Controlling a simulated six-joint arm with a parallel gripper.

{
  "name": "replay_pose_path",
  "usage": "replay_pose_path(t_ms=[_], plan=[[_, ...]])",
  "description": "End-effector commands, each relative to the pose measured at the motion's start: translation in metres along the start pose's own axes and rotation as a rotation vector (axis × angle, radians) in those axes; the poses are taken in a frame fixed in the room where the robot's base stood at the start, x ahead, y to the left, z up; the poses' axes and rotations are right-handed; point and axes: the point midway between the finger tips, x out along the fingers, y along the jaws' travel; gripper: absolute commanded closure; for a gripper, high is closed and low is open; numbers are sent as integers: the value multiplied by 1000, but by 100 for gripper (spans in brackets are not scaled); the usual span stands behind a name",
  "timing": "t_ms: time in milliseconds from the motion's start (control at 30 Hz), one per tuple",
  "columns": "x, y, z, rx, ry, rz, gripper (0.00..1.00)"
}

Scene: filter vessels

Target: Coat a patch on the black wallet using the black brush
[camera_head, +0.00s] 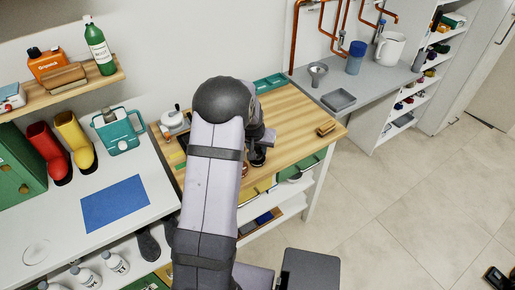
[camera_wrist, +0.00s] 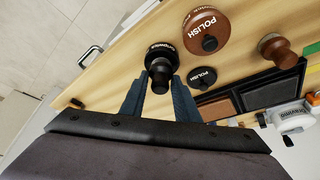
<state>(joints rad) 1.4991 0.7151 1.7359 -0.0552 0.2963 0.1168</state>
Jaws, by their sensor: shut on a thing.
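In the wrist view my gripper (camera_wrist: 158,88) points down over the wooden worktop, its two blue-grey fingers on either side of a black knobbed handle. This appears to be the black brush (camera_wrist: 160,76), and the gripper is shut on it. Its lower end is hidden. Behind it is a round black pot (camera_wrist: 157,50) with pale lettering; whether the brush touches it I cannot tell. Flat dark pieces lie to the right: a black one (camera_wrist: 268,94), seemingly the black wallet, and a brown one (camera_wrist: 216,108). In the head view my gripper (camera_head: 259,156) is over the bench, partly behind my arm.
A large brown polish tin (camera_wrist: 206,26), a small black polish lid or tin (camera_wrist: 203,77) and a brown knobbed brush (camera_wrist: 276,48) stand close by. A white device (camera_wrist: 292,118) is at right. In the head view a brown block (camera_head: 326,128) lies near the bench's right edge.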

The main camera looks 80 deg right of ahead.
Motion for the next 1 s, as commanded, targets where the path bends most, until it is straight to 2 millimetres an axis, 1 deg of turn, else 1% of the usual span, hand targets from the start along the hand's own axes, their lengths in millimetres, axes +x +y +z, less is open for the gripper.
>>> replay_pose_path(t_ms=[133, 267, 1000], plan=[[0, 0, 2, 0, -5, 0, 89], [-5, 0, -1, 0, -4, 0, 89], [-55, -1, -23, 0, 0, 0, 89]])
